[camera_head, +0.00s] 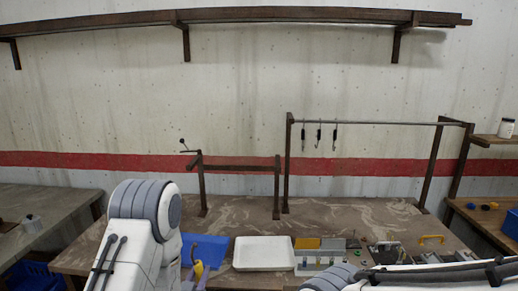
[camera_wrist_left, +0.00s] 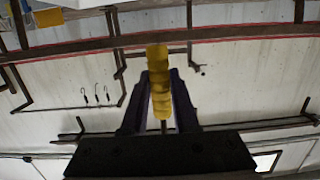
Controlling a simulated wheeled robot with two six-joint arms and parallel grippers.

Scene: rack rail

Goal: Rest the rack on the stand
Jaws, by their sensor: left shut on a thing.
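My left gripper (camera_wrist_left: 160,78) is shut on a yellow piece (camera_wrist_left: 160,60), which stands between its two dark fingers in the left wrist view. In the head view a small yellow thing (camera_head: 198,269) shows beside my left arm, low over the table. A dark frame of two posts and a crossbar (camera_head: 240,167) stands at the back of the table and looks like the stand. A thin rod with a round knob (camera_head: 183,142) sticks out at its upper left. I cannot tell which thing is the rack. My right gripper is out of the head view.
A taller frame with a rail (camera_head: 380,123) and several hanging hooks stands to the right. A white tray (camera_head: 263,267), a tool holder (camera_head: 318,263) and a blue sheet (camera_head: 213,247) are on the table (camera_head: 345,214). A long shelf (camera_head: 290,16) runs along the wall.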

